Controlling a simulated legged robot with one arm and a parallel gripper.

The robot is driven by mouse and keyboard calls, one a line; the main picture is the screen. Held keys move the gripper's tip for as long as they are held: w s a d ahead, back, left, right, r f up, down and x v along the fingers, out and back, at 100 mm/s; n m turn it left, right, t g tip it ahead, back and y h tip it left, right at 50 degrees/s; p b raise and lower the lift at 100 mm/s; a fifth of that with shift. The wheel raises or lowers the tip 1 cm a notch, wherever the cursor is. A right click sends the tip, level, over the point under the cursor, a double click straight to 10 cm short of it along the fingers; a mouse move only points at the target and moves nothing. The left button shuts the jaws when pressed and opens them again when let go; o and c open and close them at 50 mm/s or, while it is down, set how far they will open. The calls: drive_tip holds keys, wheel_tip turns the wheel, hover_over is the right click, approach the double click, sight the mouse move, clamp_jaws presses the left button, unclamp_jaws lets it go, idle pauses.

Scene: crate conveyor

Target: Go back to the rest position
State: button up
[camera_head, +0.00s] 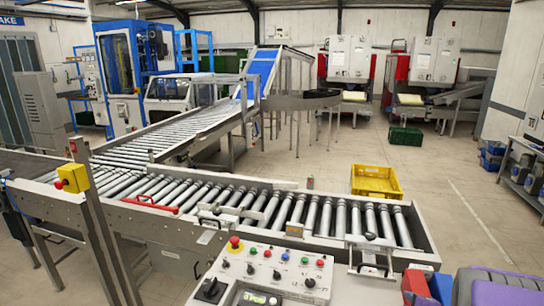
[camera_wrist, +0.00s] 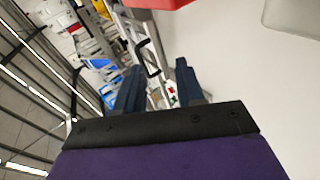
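My gripper (camera_wrist: 158,66) shows in the wrist view, with its two dark blue fingers apart and nothing between them. It is open and empty. The conveyor's metal frame and a black handle (camera_wrist: 149,58) show beyond the fingers, with the picture strongly tilted. In the camera_head view a purple and grey part at the lower right corner looks like my arm; the gripper's fingers cannot be made out there.
The roller conveyor (camera_head: 262,238) crosses in front of me, with a control panel (camera_head: 265,272) at its near side. A yellow crate (camera_head: 376,181) stands beyond it on the floor. Red (camera_head: 417,288) and blue (camera_head: 441,287) objects lie close to my arm. Open floor stretches at the right.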

drive_tip(key=s+a+r+m+g, duration=0.3)
drive_tip(key=s+a, duration=0.5)
drive_tip(key=s, duration=0.3)
drive_tip(key=s+a+r+m+g+y, duration=0.1)
drive_tip(key=s+a+m+g, duration=0.5)
drive_tip(key=s, duration=0.6)
drive_tip(key=s+a+r+m+g, duration=0.4)
drive_tip(key=s+a+m, duration=0.1)
drive_tip(key=s+a, duration=0.4)
drive_tip(key=s, duration=0.2)
drive_tip(key=shift+s+a+r+y, duration=0.3)
drive_tip(key=shift+s+a+r, duration=0.05)
drive_tip(key=shift+o, duration=0.4)
drive_tip(key=shift+d+m, duration=0.15)
drive_tip(key=shift+m, duration=0.15)
